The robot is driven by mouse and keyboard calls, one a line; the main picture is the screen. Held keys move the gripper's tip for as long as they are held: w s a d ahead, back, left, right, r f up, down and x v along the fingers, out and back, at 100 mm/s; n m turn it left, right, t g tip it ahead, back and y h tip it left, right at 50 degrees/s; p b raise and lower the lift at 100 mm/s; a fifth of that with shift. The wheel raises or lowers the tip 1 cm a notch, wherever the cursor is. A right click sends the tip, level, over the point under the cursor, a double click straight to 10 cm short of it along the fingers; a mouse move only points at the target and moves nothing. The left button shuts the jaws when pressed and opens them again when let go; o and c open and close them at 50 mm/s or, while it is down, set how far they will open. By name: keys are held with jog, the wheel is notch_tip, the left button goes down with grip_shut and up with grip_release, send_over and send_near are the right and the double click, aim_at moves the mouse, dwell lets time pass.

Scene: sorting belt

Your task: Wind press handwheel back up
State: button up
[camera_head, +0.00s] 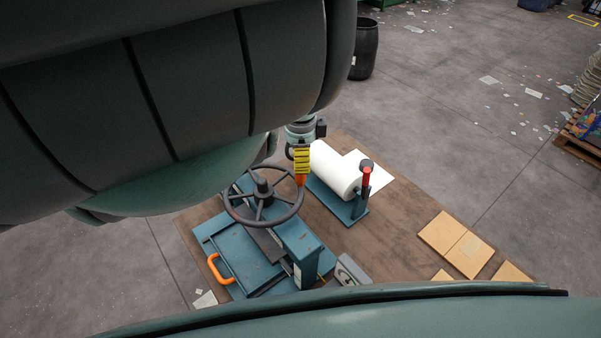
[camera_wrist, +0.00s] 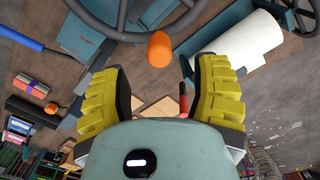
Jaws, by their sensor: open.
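The dark grey handwheel (camera_head: 232,209) lies level on top of the blue-green press (camera_head: 305,245), left of the middle in the head view. Its orange knob (camera_head: 300,180) stands at the far right of the rim, just below the tips of my gripper (camera_head: 301,169). In the wrist view the orange knob (camera_wrist: 160,49) shows ahead of and between the two yellow fingers of my gripper (camera_wrist: 165,72). The fingers are open and apart, with visible gaps to the knob on both sides. Part of the wheel rim (camera_wrist: 105,32) shows at the top left there.
A white paper roll (camera_head: 335,170) on a blue stand, with a red-topped lever (camera_head: 367,173), is close right of my gripper. An orange pull handle (camera_head: 218,270) sits at the press front. Cardboard sheets (camera_head: 455,243) lie on the brown table (camera_head: 400,215). A black barrel (camera_head: 364,50) stands behind.

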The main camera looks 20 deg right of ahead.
jog(key=shift+s+f, duration=0.15)
jog(key=shift+f, duration=0.5)
jog(key=shift+d+f, duration=0.15)
jog(key=shift+f, duration=1.1)
jog(key=shift+f+p, duration=0.3)
jog(key=shift+f, duration=1)
jog(key=shift+a, duration=0.2)
jog(key=shift+o, duration=0.3)
grip_shut()
